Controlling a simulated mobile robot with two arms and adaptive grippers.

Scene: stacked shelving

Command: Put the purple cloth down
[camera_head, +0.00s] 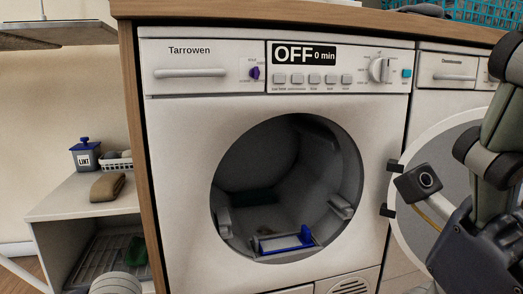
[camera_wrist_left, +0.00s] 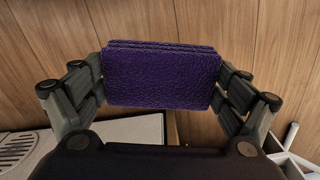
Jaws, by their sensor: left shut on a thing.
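The purple cloth (camera_wrist_left: 160,78) is a folded, textured block in the left wrist view. My left gripper (camera_wrist_left: 160,80) is shut on it, with fingers pressing its left and right sides. A wood-grain surface fills the background behind the cloth. A pale flat surface (camera_wrist_left: 140,128) shows below it, partly hidden by my gripper. Neither the cloth nor my left gripper's fingers show in the head view. My right arm enters the head view at the right, but its gripper fingers cannot be seen.
A dryer-like machine (camera_head: 185,125) has its round door (camera_head: 455,150) open at right. A blue-edged part (camera_head: 285,242) lies in its opening. At left, a white shelf unit (camera_head: 60,205) holds a lint box (camera_head: 86,156), a basket (camera_head: 118,166) and a brown folded item (camera_head: 108,187).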

